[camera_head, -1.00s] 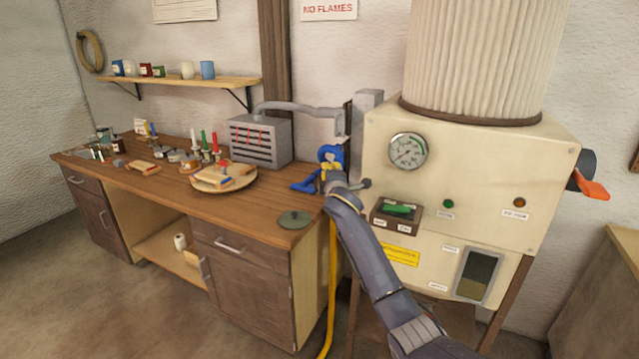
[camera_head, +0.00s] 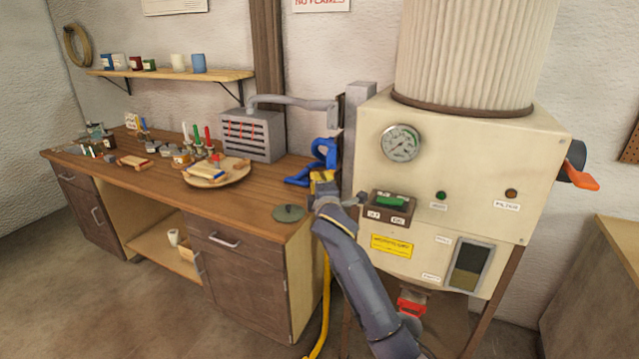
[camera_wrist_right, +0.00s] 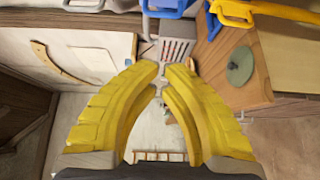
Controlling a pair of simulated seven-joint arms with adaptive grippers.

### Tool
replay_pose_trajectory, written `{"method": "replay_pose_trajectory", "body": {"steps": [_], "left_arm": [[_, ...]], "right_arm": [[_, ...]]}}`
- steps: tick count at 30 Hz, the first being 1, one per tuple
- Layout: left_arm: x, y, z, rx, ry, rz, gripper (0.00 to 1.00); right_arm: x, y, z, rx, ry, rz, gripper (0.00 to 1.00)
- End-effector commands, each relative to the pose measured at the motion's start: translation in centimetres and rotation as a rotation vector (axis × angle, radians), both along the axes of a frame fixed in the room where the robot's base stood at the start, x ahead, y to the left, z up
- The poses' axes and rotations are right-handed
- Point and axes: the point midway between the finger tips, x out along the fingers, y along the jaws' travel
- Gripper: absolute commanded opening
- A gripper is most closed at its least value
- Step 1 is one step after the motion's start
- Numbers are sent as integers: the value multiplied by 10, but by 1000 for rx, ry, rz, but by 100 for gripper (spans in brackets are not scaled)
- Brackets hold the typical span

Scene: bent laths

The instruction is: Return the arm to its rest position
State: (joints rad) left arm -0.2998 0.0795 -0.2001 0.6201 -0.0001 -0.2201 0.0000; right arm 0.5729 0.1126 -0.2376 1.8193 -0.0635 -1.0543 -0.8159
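My right arm comes in from the bottom of the head view. Its yellow gripper (camera_head: 322,178) is beside the bench's right end, in front of a blue handled object (camera_head: 325,153). In the right wrist view the two yellow fingers (camera_wrist_right: 161,75) are open by a narrow gap with nothing between the tips. Blue parts (camera_wrist_right: 165,8) and a yellow handle-like loop (camera_wrist_right: 232,14) show beyond the fingertips, apart from them. My left gripper is not in view.
The wooden bench (camera_head: 130,180) holds a round board (camera_head: 230,175), a grey heater box (camera_head: 252,135) and a green disc (camera_head: 288,213). The cream machine (camera_head: 450,170) stands close on the right. A yellow hose (camera_head: 325,300) hangs beside the bench. Floor at front left is clear.

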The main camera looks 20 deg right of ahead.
Motion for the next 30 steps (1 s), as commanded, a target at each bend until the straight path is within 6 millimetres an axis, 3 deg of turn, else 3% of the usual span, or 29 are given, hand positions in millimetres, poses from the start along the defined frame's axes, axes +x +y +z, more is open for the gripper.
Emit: {"method": "replay_pose_trajectory", "body": {"steps": [10, 14, 17, 22, 26, 30], "left_arm": [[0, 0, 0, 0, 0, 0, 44], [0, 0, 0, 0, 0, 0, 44], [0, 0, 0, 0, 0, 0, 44], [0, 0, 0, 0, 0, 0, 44], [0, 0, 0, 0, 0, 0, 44], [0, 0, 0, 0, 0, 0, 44]], "right_arm": [[-5, 9, 4, 135, -48, 37, 0], [15, 16, -23, 287, -43, 74, 0], [29, 18, -60, 399, -13, 89, 0], [37, 18, -150, 561, 79, 83, 0], [29, 17, -233, 679, 166, 56, 0], [8, 13, -320, 786, 258, 12, 0]]}}
